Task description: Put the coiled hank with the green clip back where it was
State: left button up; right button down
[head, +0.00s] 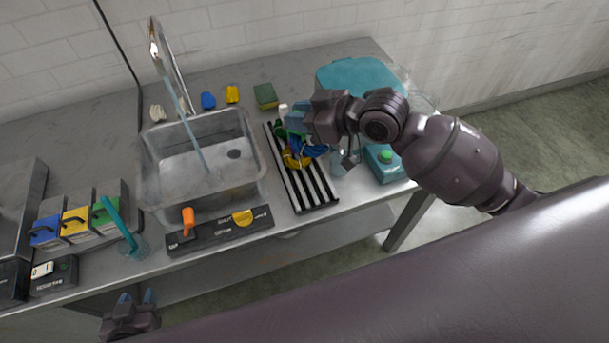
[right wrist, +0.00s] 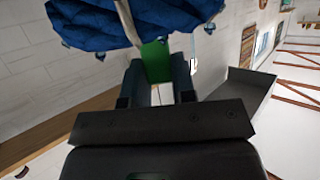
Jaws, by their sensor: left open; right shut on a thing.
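In the right wrist view my right gripper (right wrist: 158,72) is shut on the green clip (right wrist: 155,60). The blue coiled hank (right wrist: 130,18) hangs at the clip, beyond the fingertips. In the head view my right gripper (head: 300,120) is over the slatted rack (head: 318,193), right of the sink. Blue wool (head: 312,150) shows below it, close to a yellow hank (head: 294,160) and a green one (head: 279,130). The arm partly hides this cluster, and I cannot tell whether the blue hank touches the rack. My left gripper (head: 135,298) is open and empty, low in front of the counter.
The steel sink (head: 150,185) and tap (head: 160,50) stand left of the rack. A sponge (head: 265,95) lies behind. A black panel (head: 215,233) lines the front edge. A glass (head: 133,250) stands left.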

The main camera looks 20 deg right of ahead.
jog(key=shift+f+b, duration=1.05)
jog(key=shift+f, duration=7.7)
jog(key=shift+f, duration=0.1)
jog(key=c, duration=0.9)
grip_release()
jog(key=shift+c, duration=0.2)
